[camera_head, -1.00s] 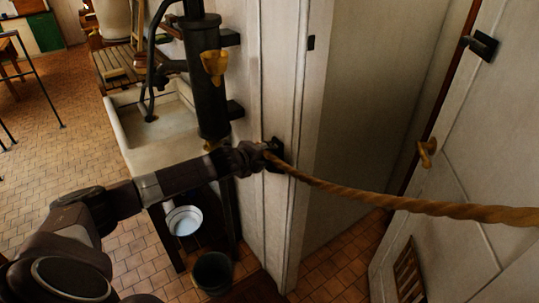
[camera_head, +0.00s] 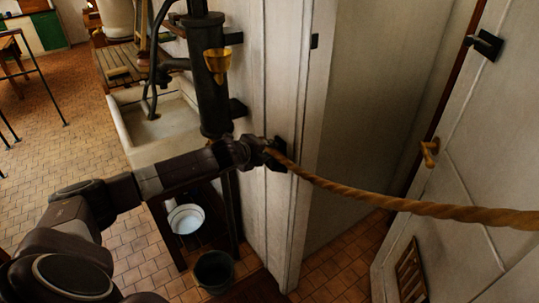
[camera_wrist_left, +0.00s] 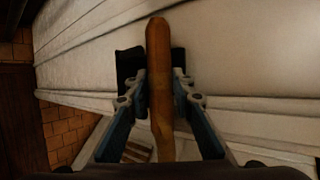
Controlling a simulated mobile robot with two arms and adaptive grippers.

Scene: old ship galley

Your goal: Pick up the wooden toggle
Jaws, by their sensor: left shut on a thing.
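My left gripper (camera_head: 266,153) is at the white corner post, in front of a dark fitting there. In the left wrist view its two fingers (camera_wrist_left: 158,85) are shut on the wooden toggle (camera_wrist_left: 158,50), a smooth brown rod that runs between them and sticks out past their tips. In the head view the toggle is mostly hidden by the gripper. A thick tan rope (camera_head: 400,203) runs from the gripper, sagging slightly, to the right edge. My right gripper is not in view.
A white door (camera_head: 465,170) with a dark latch (camera_head: 484,44) and a brass handle (camera_head: 429,152) stands at the right. A dark pump (camera_head: 211,95) and pale sink (camera_head: 150,130) are behind my arm. A white basin (camera_head: 186,219) and dark bucket (camera_head: 214,270) sit below it.

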